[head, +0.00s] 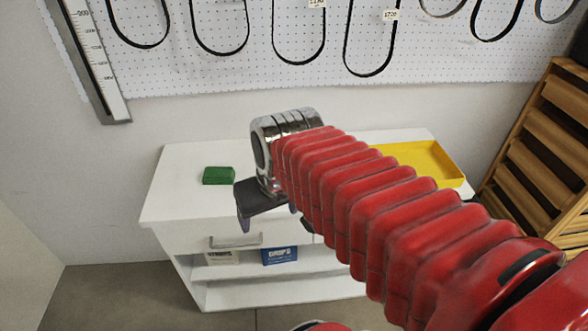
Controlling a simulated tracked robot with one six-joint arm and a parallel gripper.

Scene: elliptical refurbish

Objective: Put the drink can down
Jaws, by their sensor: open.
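No drink can shows in the head view; if one is near, my arm or gripper hides it. My gripper (268,207) is at the end of my red ribbed arm, over the front part of the white cabinet top (180,203). Its dark fingers point down and are open. The left finger shows clearly, while the other is partly covered by my arm. I see nothing held between them, though that space is partly hidden.
A green block (219,176) lies on the cabinet top left of my gripper. A yellow tray (437,161) sits at the right, partly behind my arm. A blue box (280,255) stands on the shelf below. Slatted wood (548,125) is at the right.

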